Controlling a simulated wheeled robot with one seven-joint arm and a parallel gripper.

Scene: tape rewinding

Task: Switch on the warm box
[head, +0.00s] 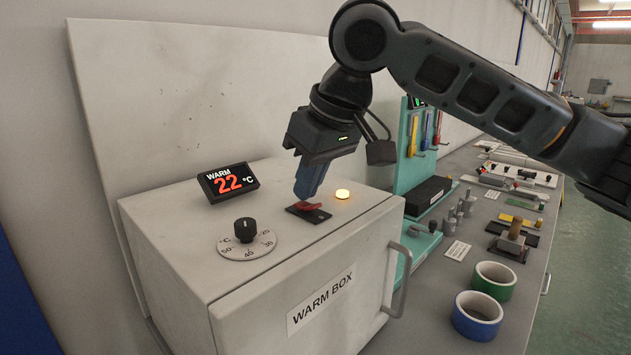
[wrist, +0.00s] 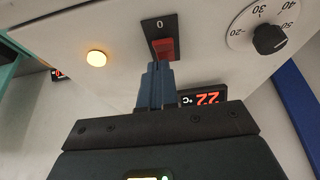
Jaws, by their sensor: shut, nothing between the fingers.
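The warm box (head: 290,262) is a pale cabinet with a labelled front door. On its top are a red rocker switch (head: 308,207) on a black plate, a lit amber lamp (head: 342,194), a temperature dial (head: 246,232) and a display (head: 229,182) reading 22 °C in red. My gripper (head: 305,194) is shut and empty, pointing down with its blue fingertips at the switch. In the wrist view the fingertips (wrist: 156,68) are at the near edge of the red rocker (wrist: 163,48), touching or nearly so. A "0" mark shows beyond the rocker. Part of the rocker is hidden by the fingers.
The door handle (head: 401,280) sticks out at the box's right. Green and blue tape rolls (head: 476,315) stand on the bench to the right. A teal tool stand (head: 408,165) rises behind the box. The box top around the dial is clear.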

